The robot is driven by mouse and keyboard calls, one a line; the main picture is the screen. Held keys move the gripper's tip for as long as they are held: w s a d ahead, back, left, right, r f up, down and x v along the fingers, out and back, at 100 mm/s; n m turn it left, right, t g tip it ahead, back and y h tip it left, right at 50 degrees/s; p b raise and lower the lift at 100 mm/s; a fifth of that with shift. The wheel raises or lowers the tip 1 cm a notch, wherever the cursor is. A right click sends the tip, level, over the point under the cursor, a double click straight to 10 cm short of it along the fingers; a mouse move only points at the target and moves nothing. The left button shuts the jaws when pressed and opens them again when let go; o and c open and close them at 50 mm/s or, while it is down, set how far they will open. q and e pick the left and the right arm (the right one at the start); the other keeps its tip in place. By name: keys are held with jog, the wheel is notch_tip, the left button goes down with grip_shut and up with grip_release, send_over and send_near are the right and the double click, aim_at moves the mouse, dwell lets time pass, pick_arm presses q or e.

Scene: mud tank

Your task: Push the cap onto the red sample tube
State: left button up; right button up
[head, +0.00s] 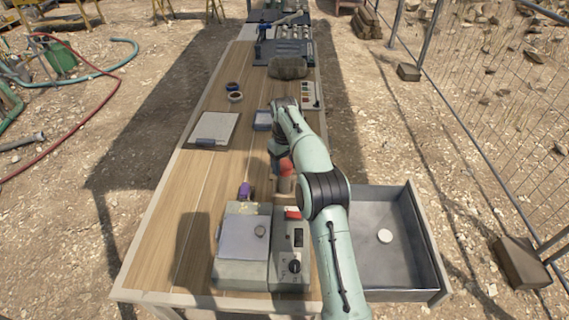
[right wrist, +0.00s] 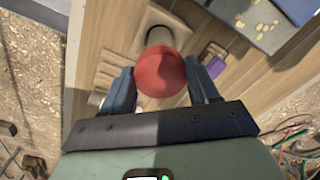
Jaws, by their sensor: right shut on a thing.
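My right gripper (head: 279,150) points down over the right part of the table. In the right wrist view its two fingers (right wrist: 162,78) are on either side of a round red piece, which looks like the cap (right wrist: 160,72), and grip it. The red piece also shows in the head view (head: 286,166), just above a brownish upright shape (head: 285,185). I cannot tell whether that shape is the sample tube or its holder, or whether the red piece touches it. No separate red tube can be made out. My left gripper is out of view.
A grey machine (head: 245,272) with a red switch (head: 293,213) stands at the near end. A purple item (head: 245,189) lies behind it. A metal tray (head: 385,280) holding a pale disc (head: 385,236) is at right. A clipboard (head: 212,129) lies left. The table's left side is mostly clear.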

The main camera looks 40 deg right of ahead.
jog(key=shift+f, duration=0.8)
dwell(0.9)
jog(key=o, duration=1.3)
jog(key=shift+r, duration=0.1)
jog(key=shift+r, duration=3.45)
jog(key=shift+c, duration=0.4)
grip_shut()
